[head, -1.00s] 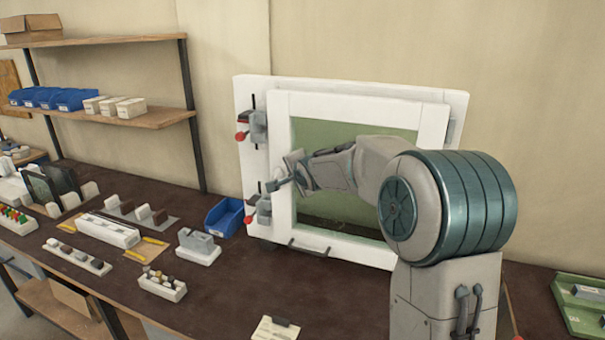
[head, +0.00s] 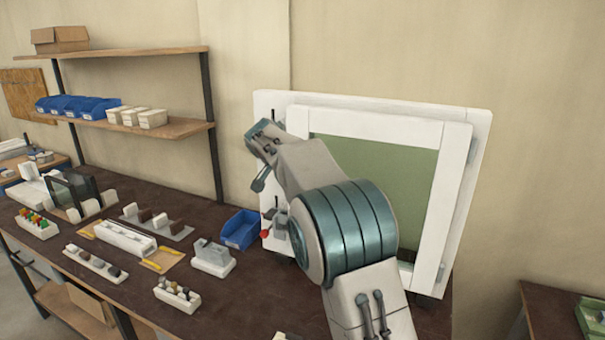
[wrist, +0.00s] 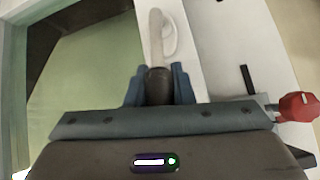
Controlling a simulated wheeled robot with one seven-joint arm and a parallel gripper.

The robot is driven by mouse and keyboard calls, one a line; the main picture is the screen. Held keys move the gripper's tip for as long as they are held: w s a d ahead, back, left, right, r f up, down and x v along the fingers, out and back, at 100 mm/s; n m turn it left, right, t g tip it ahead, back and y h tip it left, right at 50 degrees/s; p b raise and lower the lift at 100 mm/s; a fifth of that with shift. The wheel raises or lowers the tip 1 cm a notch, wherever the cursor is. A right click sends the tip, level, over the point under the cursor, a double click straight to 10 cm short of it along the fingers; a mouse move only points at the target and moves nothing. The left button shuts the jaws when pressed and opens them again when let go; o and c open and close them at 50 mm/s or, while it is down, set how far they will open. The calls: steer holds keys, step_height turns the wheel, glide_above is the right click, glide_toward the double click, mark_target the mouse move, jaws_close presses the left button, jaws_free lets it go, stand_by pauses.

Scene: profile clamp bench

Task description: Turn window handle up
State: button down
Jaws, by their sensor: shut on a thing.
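The window has a white sash (head: 455,200) around a green pane (head: 405,165), upright in a white outer frame (head: 470,107) at the back of the bench. In the wrist view, the window handle (wrist: 156,38) is a pale lever with a dark grip (wrist: 158,92), on a round pale base by the white stile (wrist: 192,40). My gripper (wrist: 158,80) is shut on the dark grip, one blue-grey finger on each side.
A red clamp knob (wrist: 298,107) is close to the right of my gripper; a lower red knob (head: 265,235) shows left of my arm. A blue bin (head: 240,229), a tape dispenser (head: 213,258) and small parts trays stand on the bench at left. Shelves (head: 150,130) stand behind.

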steer(key=shift+w+a+r+n+g+h+p, duration=0.15)
steer(key=shift+w+a+n+g+h+p, duration=0.15)
steer(key=shift+a+h+p, duration=0.25)
steer(key=c, duration=1.3)
jaws_free()
steer(key=shift+o, duration=0.2)
steer(key=b+v, duration=0.2)
steer(key=v, duration=1.1)
steer(key=shift+s+a+r+b, duration=0.15)
steer(key=shift+s+a+b, duration=0.05)
steer(key=shift+a+b, duration=0.15)
steer(key=shift+d, duration=0.15)
